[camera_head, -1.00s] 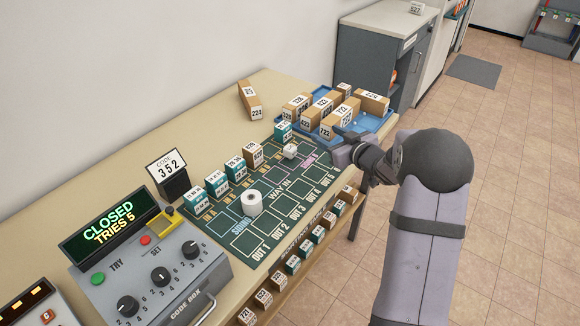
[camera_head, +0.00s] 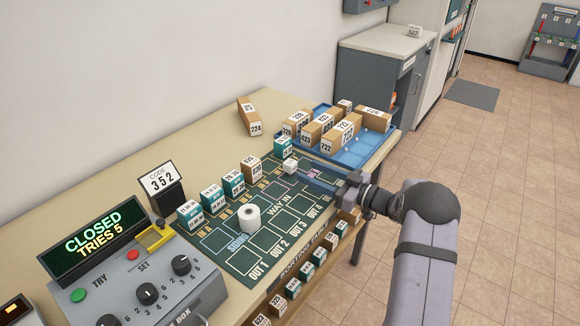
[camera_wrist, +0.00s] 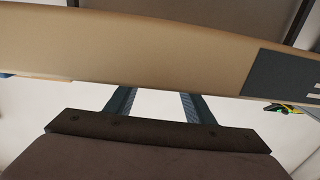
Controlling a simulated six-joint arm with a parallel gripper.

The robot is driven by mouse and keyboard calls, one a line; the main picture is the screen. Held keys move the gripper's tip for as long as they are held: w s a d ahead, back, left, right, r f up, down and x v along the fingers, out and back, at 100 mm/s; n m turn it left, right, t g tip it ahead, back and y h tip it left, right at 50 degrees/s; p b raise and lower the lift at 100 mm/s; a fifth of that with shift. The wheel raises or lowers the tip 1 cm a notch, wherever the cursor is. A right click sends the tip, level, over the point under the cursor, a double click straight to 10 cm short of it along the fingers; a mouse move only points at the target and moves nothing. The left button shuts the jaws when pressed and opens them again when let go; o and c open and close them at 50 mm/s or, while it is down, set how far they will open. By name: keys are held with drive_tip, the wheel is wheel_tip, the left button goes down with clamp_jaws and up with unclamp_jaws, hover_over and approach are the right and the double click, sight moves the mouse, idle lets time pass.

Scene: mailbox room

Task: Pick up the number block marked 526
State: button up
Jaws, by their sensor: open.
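I cannot make out a block marked 526; many labels are too small to read. Brown numbered blocks (camera_head: 320,128) sit in the blue tray (camera_head: 378,150) at the table's far right; one reads 722. Teal and brown blocks (camera_head: 234,182) stand in a row on the green mat, their numbers unclear. My gripper (camera_head: 314,178) is open and empty over the mat's right end, just in front of the tray. Its fingers point left, near a small white block (camera_head: 290,166). In the wrist view the open fingers (camera_wrist: 155,105) have nothing between them.
A white roll (camera_head: 249,217) stands on the mat. The code box (camera_head: 150,280) and code sign (camera_head: 160,180) are at the left. More blocks (camera_head: 306,271) sit on the shelf below the front edge. A brown block (camera_head: 248,115) lies behind. A cabinet (camera_head: 380,75) stands beyond.

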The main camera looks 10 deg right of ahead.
sight(295, 165)
drive_tip(key=shift+p+x, duration=0.65)
drive_tip(key=shift+x, duration=1.95)
drive_tip(key=shift+r, duration=0.15)
clamp_jaws()
